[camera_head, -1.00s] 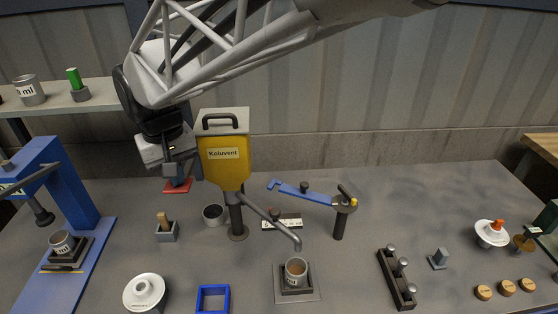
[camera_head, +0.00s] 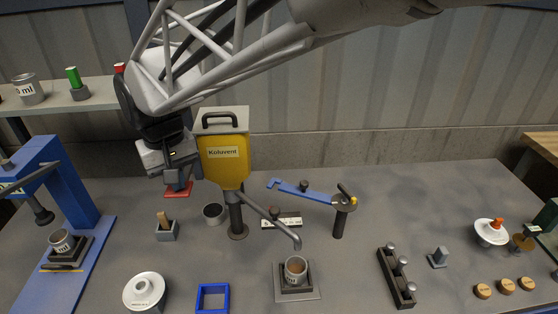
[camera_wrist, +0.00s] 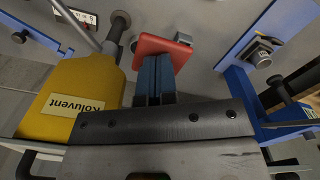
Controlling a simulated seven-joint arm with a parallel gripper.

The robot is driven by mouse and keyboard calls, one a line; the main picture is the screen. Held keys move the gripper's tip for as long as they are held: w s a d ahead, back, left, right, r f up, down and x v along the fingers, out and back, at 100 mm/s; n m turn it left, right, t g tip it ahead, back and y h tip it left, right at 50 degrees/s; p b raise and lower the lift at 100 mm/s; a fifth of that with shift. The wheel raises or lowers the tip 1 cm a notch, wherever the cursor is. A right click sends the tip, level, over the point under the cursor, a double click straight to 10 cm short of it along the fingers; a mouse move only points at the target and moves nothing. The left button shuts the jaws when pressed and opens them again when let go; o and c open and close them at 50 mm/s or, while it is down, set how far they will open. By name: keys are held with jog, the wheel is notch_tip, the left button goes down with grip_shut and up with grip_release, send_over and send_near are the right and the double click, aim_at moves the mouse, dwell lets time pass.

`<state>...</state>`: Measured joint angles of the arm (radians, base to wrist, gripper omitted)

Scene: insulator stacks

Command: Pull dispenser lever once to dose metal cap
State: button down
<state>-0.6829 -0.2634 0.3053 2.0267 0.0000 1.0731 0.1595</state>
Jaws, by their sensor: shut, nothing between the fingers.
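The yellow dispenser (camera_head: 224,160), labelled Koluvent, stands on a dark post left of centre. Its grey spout pipe slopes down to the right. A metal cap (camera_head: 296,268) with brownish contents sits on a small dark base below the spout end. A red plate (camera_head: 178,190), possibly the lever's paddle, shows left of the dispenser; it also appears in the wrist view (camera_wrist: 162,46). My gripper (camera_head: 179,182) is shut and empty beside the dispenser. In the wrist view its blue-grey fingertips (camera_wrist: 154,62) overlap the red plate's lower edge; contact is unclear.
A blue press (camera_head: 60,190) holding another cup (camera_head: 62,242) stands at the left. A blue-armed stand (camera_head: 318,195) is right of the spout. A blue square frame (camera_head: 213,297) and white insulator (camera_head: 145,290) lie in front. Right of centre behind, the table is clear.

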jog(key=shift+s+f, duration=0.2)
jog(key=shift+f, duration=1)
dwell(0.7)
jog(key=shift+f, duration=0.65)
dwell(0.4)
jog(key=shift+f, duration=0.55)
dwell(0.4)
jog(key=shift+r, duration=0.15)
notch_tip(320, 180, up, 14)
dwell(2.6)
